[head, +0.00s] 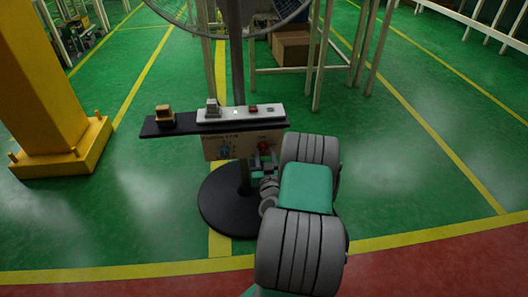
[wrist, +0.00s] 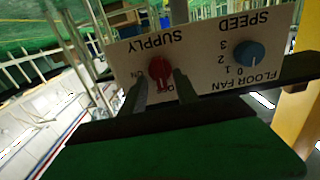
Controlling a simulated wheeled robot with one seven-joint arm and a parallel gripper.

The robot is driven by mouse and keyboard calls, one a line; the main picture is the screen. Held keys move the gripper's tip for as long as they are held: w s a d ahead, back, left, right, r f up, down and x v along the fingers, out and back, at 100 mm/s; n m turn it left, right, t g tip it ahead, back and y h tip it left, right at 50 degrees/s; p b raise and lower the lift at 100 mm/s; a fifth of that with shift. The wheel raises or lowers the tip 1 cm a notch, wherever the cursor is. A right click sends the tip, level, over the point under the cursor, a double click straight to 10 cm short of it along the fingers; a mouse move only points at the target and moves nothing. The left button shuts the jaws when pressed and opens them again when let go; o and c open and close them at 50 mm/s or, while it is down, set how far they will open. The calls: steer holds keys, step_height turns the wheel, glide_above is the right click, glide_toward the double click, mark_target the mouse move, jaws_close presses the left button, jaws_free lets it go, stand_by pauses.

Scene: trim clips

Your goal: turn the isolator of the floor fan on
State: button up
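The floor fan has a dark pole (head: 237,70), a round black base (head: 220,215) and a pale control panel (head: 241,140). The red SUPPLY isolator knob (wrist: 159,69) is on this panel, upside down in the wrist view, and also shows in the head view (head: 264,146). Its pale mark points down in the wrist view, toward a partly hidden label starting with O; ON is printed to the left. My gripper (wrist: 161,84) is open, its fingers on either side of the red knob with small gaps apparent; contact is unclear. It also shows in the head view (head: 264,162).
A blue SPEED knob (wrist: 249,54) sits beside the red one, marked 0 to 3. A dark shelf (head: 160,129) above the panel carries a light strip with small items and a yellowish block (head: 165,114). A yellow column (head: 45,80) stands left. Green floor is clear at right.

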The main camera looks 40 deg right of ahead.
steer(key=shift+w+d, duration=0.2)
steer(key=shift+w, duration=0.25)
steer(key=shift+c, duration=0.3)
jaws_close()
